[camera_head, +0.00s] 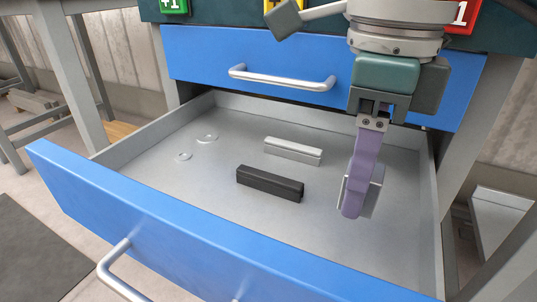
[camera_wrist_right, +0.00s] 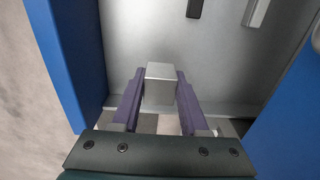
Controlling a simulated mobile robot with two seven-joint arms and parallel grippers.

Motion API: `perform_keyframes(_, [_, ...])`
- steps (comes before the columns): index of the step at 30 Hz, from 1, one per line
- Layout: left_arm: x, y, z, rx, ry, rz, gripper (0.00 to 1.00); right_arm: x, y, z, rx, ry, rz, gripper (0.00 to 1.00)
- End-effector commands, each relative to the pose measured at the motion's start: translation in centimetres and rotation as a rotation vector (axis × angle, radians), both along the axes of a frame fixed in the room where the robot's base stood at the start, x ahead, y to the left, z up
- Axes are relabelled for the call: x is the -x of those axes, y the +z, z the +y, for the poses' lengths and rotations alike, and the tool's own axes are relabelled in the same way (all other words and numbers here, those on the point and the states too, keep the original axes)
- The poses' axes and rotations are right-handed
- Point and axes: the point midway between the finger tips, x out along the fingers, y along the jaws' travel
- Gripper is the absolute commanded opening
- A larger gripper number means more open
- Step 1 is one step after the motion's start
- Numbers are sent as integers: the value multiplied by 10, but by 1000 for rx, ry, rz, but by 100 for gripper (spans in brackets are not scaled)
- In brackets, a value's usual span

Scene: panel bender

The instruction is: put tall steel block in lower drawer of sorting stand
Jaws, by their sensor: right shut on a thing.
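The lower drawer (camera_head: 200,222) of the sorting stand is pulled open, with a blue front and a bare grey floor. My right gripper (camera_head: 362,190) points down inside the drawer's outline, toward its right side. Its purple fingers are shut on the tall steel block (camera_head: 374,192), which is mostly hidden behind a finger in the head view. In the right wrist view the block (camera_wrist_right: 160,82) sits between both fingers. I cannot tell whether the block touches the drawer floor. My left gripper is not in view.
A black bar (camera_head: 270,184) and a silver bar (camera_head: 293,151) lie in the drawer's middle. Two small flat rings (camera_head: 207,138) lie at its left. The upper blue drawer (camera_head: 215,60) is shut behind. Drawer floor around the bars is clear.

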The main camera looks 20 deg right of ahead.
Motion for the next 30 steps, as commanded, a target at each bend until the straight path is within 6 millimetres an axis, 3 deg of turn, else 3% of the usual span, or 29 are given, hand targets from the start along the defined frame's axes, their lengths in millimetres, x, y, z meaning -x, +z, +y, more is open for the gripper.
perform_keyframes(1, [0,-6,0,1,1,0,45,0,-10,0,-1,1,-1,0])
perform_keyframes(8, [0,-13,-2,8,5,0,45,0,-25,0,-1,0,-1,0])
perform_keyframes(15, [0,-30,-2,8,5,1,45,0,-60,0,-1,0,-1,0])
perform_keyframes(26, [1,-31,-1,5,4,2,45,-1,-63,0,-1,0,-3,0])
perform_keyframes(27, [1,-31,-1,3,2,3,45,0,-63,0,-1,0,-2,46])
perform_keyframes(30, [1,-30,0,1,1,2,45,0,-62,0,-1,0,-1,57])
